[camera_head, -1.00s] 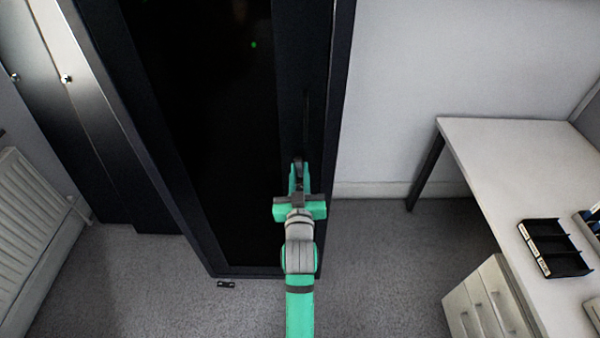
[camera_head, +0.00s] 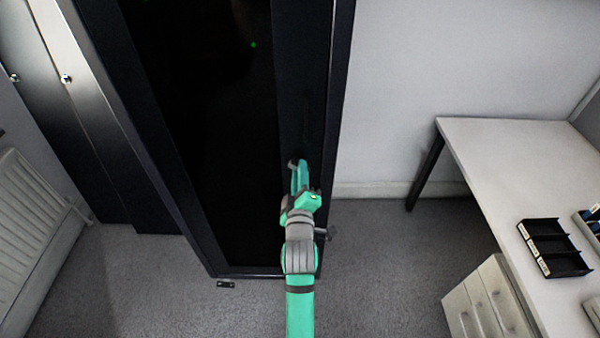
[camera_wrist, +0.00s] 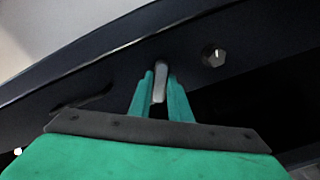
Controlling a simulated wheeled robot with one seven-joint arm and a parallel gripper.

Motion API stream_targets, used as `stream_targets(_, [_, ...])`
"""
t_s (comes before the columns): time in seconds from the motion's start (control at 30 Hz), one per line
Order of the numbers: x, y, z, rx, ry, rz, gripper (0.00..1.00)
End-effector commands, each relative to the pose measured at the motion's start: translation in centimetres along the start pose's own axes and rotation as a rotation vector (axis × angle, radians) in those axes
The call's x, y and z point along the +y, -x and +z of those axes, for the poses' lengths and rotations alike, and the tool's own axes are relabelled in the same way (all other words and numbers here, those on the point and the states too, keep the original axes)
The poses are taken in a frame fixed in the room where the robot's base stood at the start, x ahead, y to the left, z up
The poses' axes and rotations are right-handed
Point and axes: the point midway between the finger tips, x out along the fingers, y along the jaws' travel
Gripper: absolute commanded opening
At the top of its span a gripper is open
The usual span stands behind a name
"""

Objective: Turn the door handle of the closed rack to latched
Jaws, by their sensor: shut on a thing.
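The tall black rack (camera_head: 307,250) stands with its dark door panel (camera_head: 215,130) shut in its frame. My green gripper (camera_head: 299,168) is at the right edge of the door, rolled to one side. In the wrist view my gripper (camera_wrist: 160,88) has its two fingers on either side of the pale grey door handle (camera_wrist: 160,82), shut on it. The handle's far end meets the dark door frame. In the head view the handle is mostly hidden by my gripper, and its exact angle there is hard to tell.
A round metal knob (camera_wrist: 214,56) sits on the frame beside the handle. A white desk (camera_head: 500,160) with a black tray (camera_head: 553,248) stands at the right. A radiator (camera_head: 35,225) is at the left. Carpet between rack and desk is clear.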

Motion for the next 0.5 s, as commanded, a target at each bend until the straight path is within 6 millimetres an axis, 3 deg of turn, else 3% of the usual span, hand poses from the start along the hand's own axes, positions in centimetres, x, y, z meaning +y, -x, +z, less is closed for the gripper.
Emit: stream_targets(0.5, [0.01, 0.0, 0.06, -0.001, 0.41, -0.001, 0.0])
